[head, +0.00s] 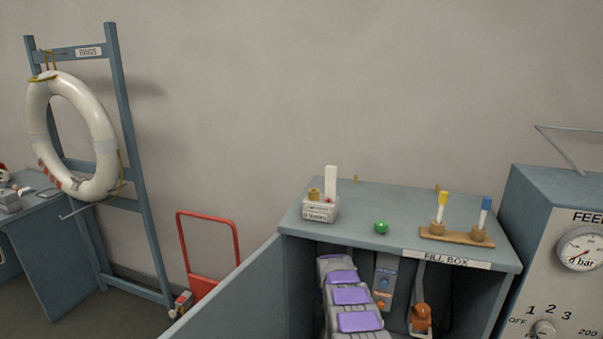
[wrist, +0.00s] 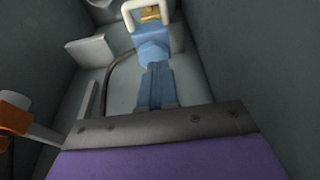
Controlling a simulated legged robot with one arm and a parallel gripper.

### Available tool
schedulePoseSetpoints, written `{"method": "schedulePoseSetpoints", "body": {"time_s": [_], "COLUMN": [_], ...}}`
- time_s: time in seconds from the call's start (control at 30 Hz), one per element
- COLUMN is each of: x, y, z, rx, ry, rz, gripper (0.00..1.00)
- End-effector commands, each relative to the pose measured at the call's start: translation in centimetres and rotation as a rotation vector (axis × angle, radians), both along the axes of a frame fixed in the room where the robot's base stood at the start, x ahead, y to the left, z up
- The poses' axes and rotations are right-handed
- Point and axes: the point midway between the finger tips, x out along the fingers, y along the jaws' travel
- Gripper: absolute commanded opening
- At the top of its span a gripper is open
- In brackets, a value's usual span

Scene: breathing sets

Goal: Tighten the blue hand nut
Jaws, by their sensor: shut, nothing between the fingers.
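My gripper (head: 335,264) reaches into the open fill box (head: 455,263). In the wrist view my gripper (wrist: 160,125) shows as a grey front edge with purple behind it, shut and empty. Ahead of it in the wrist view is a blue fitting (wrist: 152,48) below a white loop handle with a brass piece (wrist: 150,13). The blue fitting is apparently the hand nut or joined to it; I cannot tell its exact outline. A gap seems to lie between it and my gripper. In the head view the nut cannot be made out for certain.
The box walls stand close around my gripper. An orange fitting (head: 420,318) with a hose is inside, to the right. The open door (head: 235,300) is at left. A green ball (head: 381,227) and a wooden stand (head: 455,236) sit on top.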

Motion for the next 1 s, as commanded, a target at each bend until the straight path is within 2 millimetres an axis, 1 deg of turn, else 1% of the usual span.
{"method": "schedulePoseSetpoints", "body": {"time_s": [0.03, 0.07, 0.27, 0.53, 0.7, 1.0], "x": [0.0, 0.0, 0.0, -0.1, 0.0, 0.0], "y": [0.6, 0.7, 0.7, 0.7, 0.7, 0.7], "z": [-0.1, -0.1, -1.2, -4.4, -6.0, -7.4], "rx": [0.0, 0.0, 0.0, -0.001, -0.001, 0.0], "ry": [0.0, 0.0, 0.0, 0.001, 0.0, 0.005], "rz": [0.006, 0.008, 0.008, 0.008, 0.007, 0.008], "gripper": [0.0, 0.0, 0.0, 0.0, 0.0, 0.0]}}
